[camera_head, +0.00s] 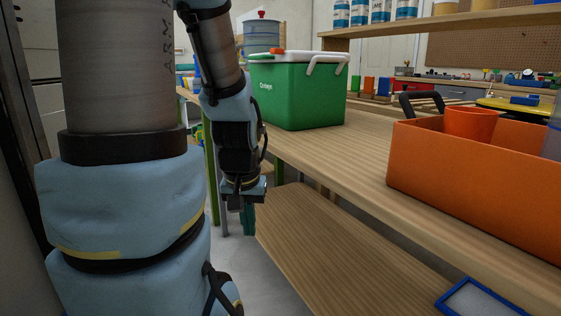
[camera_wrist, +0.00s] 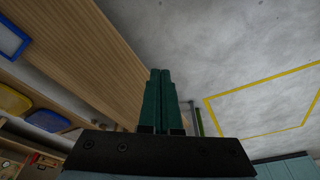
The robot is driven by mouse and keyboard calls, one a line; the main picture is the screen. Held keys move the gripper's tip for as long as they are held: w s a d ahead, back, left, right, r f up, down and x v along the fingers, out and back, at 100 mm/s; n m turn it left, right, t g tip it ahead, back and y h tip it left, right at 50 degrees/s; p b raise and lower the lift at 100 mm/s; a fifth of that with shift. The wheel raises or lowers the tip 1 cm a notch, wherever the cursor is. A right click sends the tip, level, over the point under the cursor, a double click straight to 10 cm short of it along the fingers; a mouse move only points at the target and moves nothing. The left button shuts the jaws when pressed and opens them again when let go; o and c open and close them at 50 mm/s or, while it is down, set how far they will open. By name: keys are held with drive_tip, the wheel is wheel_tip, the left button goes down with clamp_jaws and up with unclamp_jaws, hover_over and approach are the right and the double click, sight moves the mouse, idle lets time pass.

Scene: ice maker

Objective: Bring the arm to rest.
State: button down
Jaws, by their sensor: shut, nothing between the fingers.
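My arm is folded in the head view, with its upper part large at the left. My gripper (camera_head: 247,218) hangs downward beside the left edge of the wooden bench, over the grey floor. In the wrist view my gripper (camera_wrist: 159,72) shows its two green fingers side by side and touching. It is shut and holds nothing. The fingers look apart from the bench shelf (camera_wrist: 85,55), which runs along the left of the wrist view.
A green cooler (camera_head: 300,95) with a white lid stands on the bench (camera_head: 345,150). An orange bin (camera_head: 470,190) holding an orange cup (camera_head: 468,124) is at the right. A lower shelf (camera_head: 330,245) lies right of my gripper. Yellow lines (camera_wrist: 262,82) mark the open floor.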

wheel_tip(320, 180, down, 8)
drive_tip(key=s+g+b, duration=0.1)
drive_tip(key=b, duration=0.5)
wheel_tip(320, 180, up, 38)
drive_tip(key=p, duration=3.8)
drive_tip(key=shift+s+r, duration=0.15)
drive_tip(key=shift+r, duration=0.1)
